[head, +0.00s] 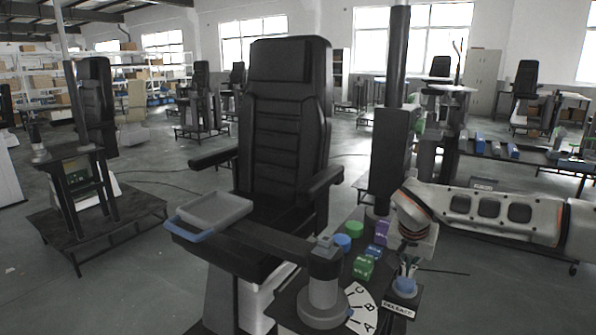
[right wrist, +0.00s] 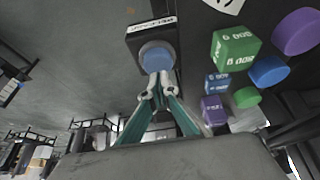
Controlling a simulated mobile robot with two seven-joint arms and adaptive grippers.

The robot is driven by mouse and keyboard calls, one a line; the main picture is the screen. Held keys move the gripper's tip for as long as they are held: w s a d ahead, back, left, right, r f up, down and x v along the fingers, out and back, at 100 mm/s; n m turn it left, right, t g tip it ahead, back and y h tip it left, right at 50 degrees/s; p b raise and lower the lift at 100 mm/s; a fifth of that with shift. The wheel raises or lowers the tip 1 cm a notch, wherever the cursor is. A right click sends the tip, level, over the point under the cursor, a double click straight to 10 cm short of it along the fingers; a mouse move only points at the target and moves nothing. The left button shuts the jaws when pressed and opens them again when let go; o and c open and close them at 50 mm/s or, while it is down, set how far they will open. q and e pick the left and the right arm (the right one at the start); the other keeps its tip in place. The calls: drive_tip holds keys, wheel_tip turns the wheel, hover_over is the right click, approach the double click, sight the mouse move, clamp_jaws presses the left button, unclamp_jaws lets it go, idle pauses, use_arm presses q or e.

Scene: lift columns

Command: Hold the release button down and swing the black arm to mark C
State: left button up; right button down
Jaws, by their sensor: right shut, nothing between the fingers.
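The release button (head: 405,286) is a blue round cap on a black box labelled RELEASE; it also shows in the right wrist view (right wrist: 157,56). My right gripper (head: 408,270) is shut and empty, pointing down at the button. In the right wrist view its fingertips (right wrist: 155,82) meet the cap's near edge; I cannot tell whether the cap is pressed. The black arm (head: 262,244) runs left from a grey round post (head: 323,296) and bears a grey tray. A white dial (head: 359,319) right of the post carries marks A, B and C, C farthest back. My left gripper is out of view.
The grey tray (head: 214,208) with a blue front edge sits before a black chair (head: 288,120). Green (head: 363,268), blue and purple blocks and round caps stand behind the dial, close to my right gripper. A black column (head: 389,150) rises behind them.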

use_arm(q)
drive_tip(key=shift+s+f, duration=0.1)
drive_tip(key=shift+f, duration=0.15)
use_arm(e)
drive_tip(key=shift+f, duration=1.45)
use_arm(q)
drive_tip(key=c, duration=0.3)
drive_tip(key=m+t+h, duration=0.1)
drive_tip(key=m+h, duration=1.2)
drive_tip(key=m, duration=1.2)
approach(179, 228)
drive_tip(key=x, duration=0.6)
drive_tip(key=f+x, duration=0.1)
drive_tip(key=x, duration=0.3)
